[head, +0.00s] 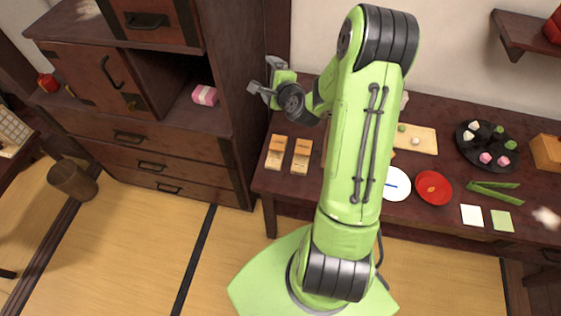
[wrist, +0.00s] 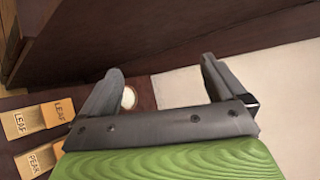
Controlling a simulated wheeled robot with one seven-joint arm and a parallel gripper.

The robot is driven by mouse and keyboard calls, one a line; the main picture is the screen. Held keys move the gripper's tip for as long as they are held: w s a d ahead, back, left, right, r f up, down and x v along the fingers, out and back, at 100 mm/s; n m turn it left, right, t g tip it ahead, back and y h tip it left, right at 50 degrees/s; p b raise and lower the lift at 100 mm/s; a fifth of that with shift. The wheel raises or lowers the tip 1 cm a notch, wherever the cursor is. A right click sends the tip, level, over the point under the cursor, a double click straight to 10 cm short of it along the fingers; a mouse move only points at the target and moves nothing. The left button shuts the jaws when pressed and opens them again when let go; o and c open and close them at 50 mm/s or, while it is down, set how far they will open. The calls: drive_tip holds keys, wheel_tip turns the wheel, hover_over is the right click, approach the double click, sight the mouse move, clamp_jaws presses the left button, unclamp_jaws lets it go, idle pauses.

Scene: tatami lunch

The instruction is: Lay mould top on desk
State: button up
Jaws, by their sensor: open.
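Two light wooden moulds stand side by side on the left end of the dark desk (head: 448,130): a left mould (head: 276,152) and a right mould (head: 301,156). In the wrist view, pieces marked LEAF (wrist: 22,123) and PEAK (wrist: 40,160) lie at the lower left. I cannot tell whether each mould's top and base are separate. My gripper (head: 262,78) is raised beside the cabinet, above and behind the moulds, open with nothing between its fingers. In the wrist view my gripper (wrist: 161,68) shows both fingers spread apart. My arm hides part of the desk.
A tall dark cabinet (head: 230,110) stands close left of my gripper, with a pink box (head: 204,95) in its open niche. Right of my arm are a white plate (head: 397,186), a red plate (head: 433,188), a cutting board (head: 420,139) and a black tray (head: 466,151).

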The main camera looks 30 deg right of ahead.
drive_tip(key=s+a+r+n+g+y, duration=0.1)
drive_tip(key=s+a+r+n+y, duration=0.15)
drive_tip(key=a+n, duration=0.25)
drive_tip(key=s+a+r+n+g+y, duration=0.1)
drive_tip(key=a+r+n, duration=0.3)
drive_tip(key=a+n, duration=0.15)
drive_tip(key=s+a+r+n+g, duration=0.2)
drive_tip(key=s+n, duration=0.2)
drive_tip(key=s, duration=0.5)
drive_tip(key=s+a+r+n+g+h, duration=0.1)
drive_tip(key=s+n, duration=0.3)
drive_tip(key=s, duration=0.5)
drive_tip(key=s+a+r+n+g, duration=0.3)
drive_tip(key=s+n, duration=0.2)
drive_tip(key=s, duration=0.4)
drive_tip(key=shift+s+a, duration=0.15)
drive_tip(key=shift+s, duration=0.15)
drive_tip(key=shift+h, duration=0.25)
